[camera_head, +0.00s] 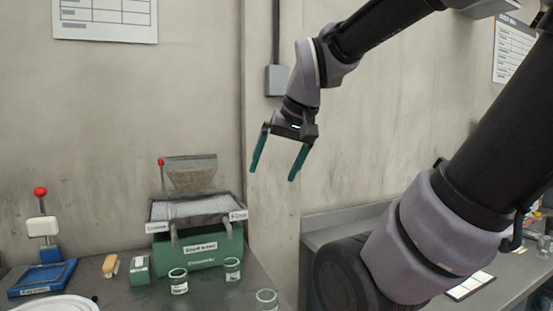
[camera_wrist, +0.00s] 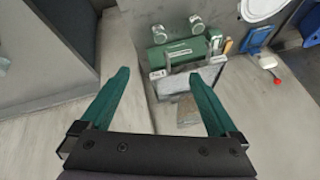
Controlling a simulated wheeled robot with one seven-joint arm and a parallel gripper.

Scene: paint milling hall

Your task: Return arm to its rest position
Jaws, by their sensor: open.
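My gripper (camera_head: 276,166) hangs in the air from my bent arm, in front of the wall and above and to the right of the green machine. Its two teal fingers are spread apart with nothing between them. In the wrist view my gripper (camera_wrist: 158,98) is also open and empty, with the green machine beyond its fingertips. The green machine (camera_head: 190,252) stands on the left bench with a grey tray (camera_head: 196,207) on top. It also shows in the wrist view (camera_wrist: 178,52). My gripper touches nothing.
Small labelled jars (camera_head: 178,281) stand on the left bench (camera_head: 130,294) in front of the machine. A blue stand with a red-knobbed lever (camera_head: 41,226) is at far left. A grey wall box (camera_head: 276,80) is behind my gripper. Another bench (camera_head: 345,220) runs right.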

